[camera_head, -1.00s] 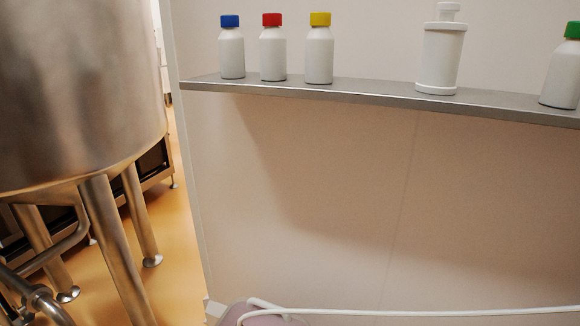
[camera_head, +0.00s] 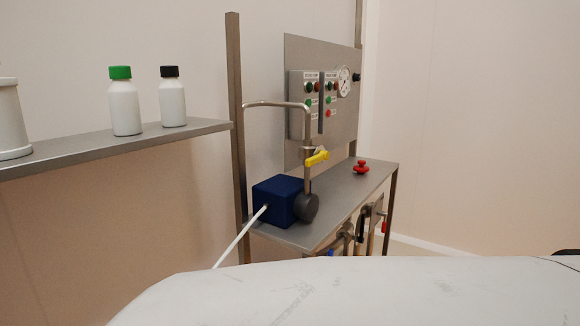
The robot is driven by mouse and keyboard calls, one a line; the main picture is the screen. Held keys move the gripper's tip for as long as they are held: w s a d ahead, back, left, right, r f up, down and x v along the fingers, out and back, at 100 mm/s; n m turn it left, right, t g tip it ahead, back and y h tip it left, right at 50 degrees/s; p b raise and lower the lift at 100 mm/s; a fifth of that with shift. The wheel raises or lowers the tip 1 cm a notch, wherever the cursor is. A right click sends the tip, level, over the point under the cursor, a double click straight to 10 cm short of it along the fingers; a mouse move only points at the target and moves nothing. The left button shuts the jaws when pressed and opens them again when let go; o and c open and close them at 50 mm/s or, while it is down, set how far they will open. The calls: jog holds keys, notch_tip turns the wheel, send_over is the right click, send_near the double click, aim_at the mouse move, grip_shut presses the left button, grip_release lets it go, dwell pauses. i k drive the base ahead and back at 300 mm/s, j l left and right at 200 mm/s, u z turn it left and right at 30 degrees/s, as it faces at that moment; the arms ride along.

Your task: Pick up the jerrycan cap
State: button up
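I cannot make out a jerrycan or clearly identify its cap. A small red knobbed piece (camera_head: 361,168) sits on the steel bench (camera_head: 345,193) toward its far end; I cannot tell whether it is the cap. My gripper is not in view.
A dark blue box (camera_head: 281,200) with a white hose (camera_head: 240,238) and a bent pipe with a yellow lever (camera_head: 317,158) stand at the bench's near end. A control panel (camera_head: 318,101) is behind. A shelf (camera_head: 190,132) with bottles is left. A large pale surface (camera_head: 370,292) fills the bottom.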

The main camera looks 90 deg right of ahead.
aim_at(361, 169)
jog(key=z, duration=2.6)
jog(key=i+l+z, duration=0.4)
jog(key=l, duration=0.1)
